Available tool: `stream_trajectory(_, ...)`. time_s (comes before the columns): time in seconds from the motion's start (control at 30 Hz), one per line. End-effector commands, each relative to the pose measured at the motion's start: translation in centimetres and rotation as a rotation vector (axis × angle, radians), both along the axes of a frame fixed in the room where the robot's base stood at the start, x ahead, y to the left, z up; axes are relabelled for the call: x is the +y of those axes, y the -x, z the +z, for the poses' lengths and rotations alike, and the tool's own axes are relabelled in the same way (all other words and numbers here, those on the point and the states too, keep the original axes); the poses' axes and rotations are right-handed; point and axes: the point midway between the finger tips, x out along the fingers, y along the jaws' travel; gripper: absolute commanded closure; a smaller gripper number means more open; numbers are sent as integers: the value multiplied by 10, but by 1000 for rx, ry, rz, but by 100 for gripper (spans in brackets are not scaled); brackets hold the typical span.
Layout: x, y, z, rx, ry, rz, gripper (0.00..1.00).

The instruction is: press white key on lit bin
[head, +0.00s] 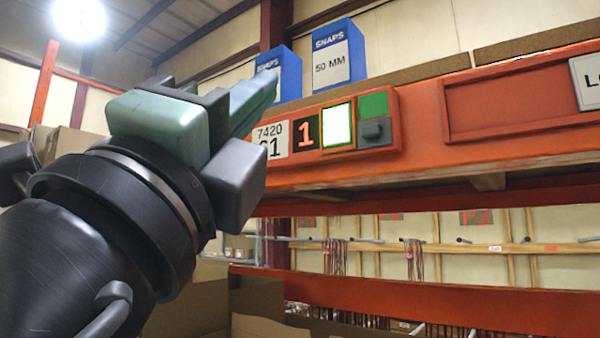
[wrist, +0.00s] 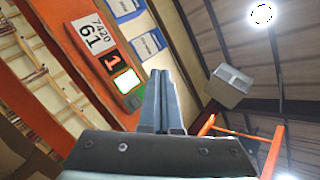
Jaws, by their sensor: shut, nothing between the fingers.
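The white key (head: 338,126) glows on an orange unit on the shelf beam, between a red lit "1" display (head: 305,135) and a green square (head: 374,105) with a dark grey button (head: 375,132) under it. The white key also shows in the wrist view (wrist: 127,81), left of my fingertips. My gripper (head: 268,84) is shut and empty, its fingers pointing up and right. In the head view its tips are above and left of the key, overlapping a blue box behind. In the wrist view the fingertips (wrist: 161,73) appear apart from the key; the exact gap is unclear.
Two blue SNAPS boxes (head: 338,57) stand on the shelf above the orange beam (head: 430,168). A white label reading 7420 61 (head: 271,141) is left of the display. Below the beam is an open bay with another orange beam (head: 430,300) and cartons.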

Motion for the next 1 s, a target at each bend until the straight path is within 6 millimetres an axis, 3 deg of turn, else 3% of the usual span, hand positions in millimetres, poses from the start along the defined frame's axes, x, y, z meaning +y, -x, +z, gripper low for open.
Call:
stream_trajectory(0.57,-2,-2,5,-14,-37,23,100)
stream_trajectory(1.0,-36,-48,6,-11,-36,21,100)
